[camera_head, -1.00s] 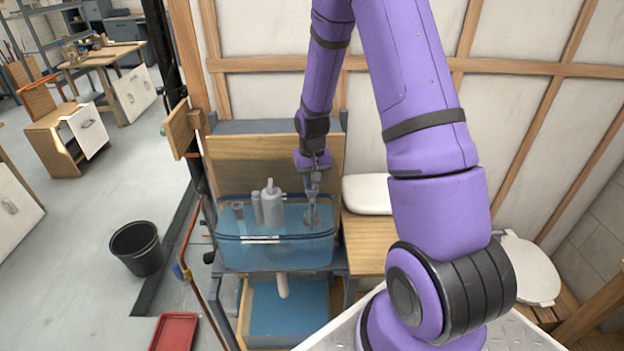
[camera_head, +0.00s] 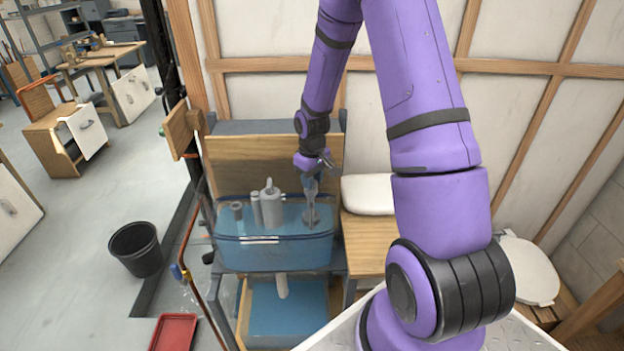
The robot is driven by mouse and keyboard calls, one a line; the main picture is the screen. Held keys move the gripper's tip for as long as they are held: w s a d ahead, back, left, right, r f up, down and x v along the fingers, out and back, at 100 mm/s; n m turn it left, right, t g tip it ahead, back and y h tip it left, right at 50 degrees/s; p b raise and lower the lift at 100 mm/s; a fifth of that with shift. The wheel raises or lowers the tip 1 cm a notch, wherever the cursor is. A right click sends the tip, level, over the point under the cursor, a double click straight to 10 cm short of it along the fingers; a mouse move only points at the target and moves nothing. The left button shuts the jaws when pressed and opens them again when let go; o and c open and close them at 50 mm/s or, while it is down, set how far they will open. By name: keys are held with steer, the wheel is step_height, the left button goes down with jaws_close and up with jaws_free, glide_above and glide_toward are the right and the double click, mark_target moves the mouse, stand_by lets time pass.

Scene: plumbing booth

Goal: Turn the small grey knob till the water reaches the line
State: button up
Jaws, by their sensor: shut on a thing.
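A clear tank (camera_head: 225,255) with blue water stands on a bench against the wooden back board. A pale line (camera_head: 260,240) crosses its front wall; the water's surface lies close to it, but I cannot tell exactly how it sits against the line. Grey fittings (camera_head: 270,203) stand upright in the tank's middle, and another grey fitting (camera_head: 310,212) stands at its right. My gripper (camera_head: 312,184) points down above that right fitting, shut on the small grey knob at its top. The jaws are small and hide most of the knob.
A lower bin (camera_head: 288,312) with blue water sits under the tank. A copper pipe (camera_head: 187,250) runs at its left. A wooden bench top (camera_head: 368,240) and white lid (camera_head: 368,194) are at the right. A black bucket (camera_head: 137,249) and red tray (camera_head: 174,333) stand on the floor.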

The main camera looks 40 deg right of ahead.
stand_by(0.3)
steer(key=o, duration=0.7)
steer(key=shift+c, duration=0.2)
step_height(320, 180, up, 11)
steer(key=shift+f, duration=0.1)
